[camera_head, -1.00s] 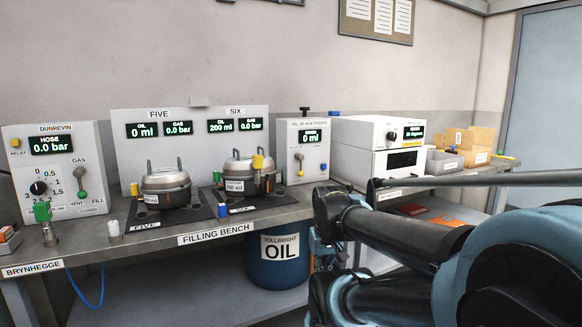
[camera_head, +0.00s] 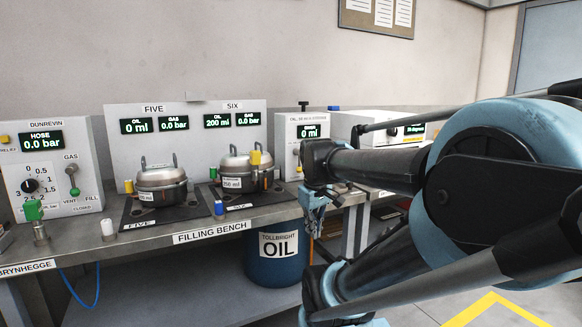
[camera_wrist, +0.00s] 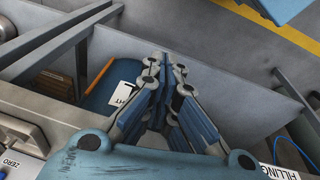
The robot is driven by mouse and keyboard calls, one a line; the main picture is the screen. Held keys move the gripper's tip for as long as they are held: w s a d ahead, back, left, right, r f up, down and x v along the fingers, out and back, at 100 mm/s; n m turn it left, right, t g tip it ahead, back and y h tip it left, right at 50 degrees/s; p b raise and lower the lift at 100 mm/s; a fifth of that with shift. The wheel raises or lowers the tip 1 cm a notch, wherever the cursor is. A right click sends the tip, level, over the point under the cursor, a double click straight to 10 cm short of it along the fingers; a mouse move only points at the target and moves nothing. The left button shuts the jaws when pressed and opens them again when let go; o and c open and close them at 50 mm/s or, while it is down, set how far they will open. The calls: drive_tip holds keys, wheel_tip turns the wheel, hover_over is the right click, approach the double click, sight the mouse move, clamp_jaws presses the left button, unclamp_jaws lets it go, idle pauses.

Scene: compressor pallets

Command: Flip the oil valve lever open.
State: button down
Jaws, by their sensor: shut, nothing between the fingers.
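The white oil unit (camera_head: 288,132) stands at the back of the bench, right of the panel marked SIX. Its display reads 0 ml. A small lever (camera_head: 298,160) shows on its front, partly hidden by my arm, so I cannot tell its position clearly. My gripper (camera_head: 314,207) hangs low in front of the bench's edge, below and apart from the lever. In the wrist view my gripper (camera_wrist: 166,62) is shut and empty, pointing down past the bench towards the blue oil drum (camera_wrist: 104,92). The lever does not clearly show there.
The filling bench (camera_head: 110,248) carries two metal compressors (camera_head: 160,183) on black pads, with small coloured caps near them. The hose unit (camera_head: 48,175) stands at the left. The oil drum (camera_head: 272,262) is under the bench. Floor at the lower right is open.

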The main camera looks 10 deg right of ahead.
drive_tip(key=w+a+r+n, duration=0.1)
drive_tip(key=w+r+n, duration=0.5)
drive_tip(key=w, duration=0.5)
drive_tip(key=w+a+r+n+h, duration=0.1)
drive_tip(key=w+r+n, duration=0.5)
drive_tip(key=w, duration=0.6)
drive_tip(key=w+a+r+n, duration=0.2)
drive_tip(key=w+r+n, duration=0.4)
drive_tip(key=w+r, duration=0.4)
drive_tip(key=shift+w+a, duration=0.35)
drive_tip(key=shift+w, duration=0.35)
drive_tip(key=shift+f, duration=0.15)
drive_tip(key=d+x, duration=0.3)
drive_tip(key=x, duration=0.9)
drive_tip(key=shift+w, duration=0.45)
drive_tip(key=shift+d, duration=0.1)
drive_tip(key=shift+h, duration=0.3)
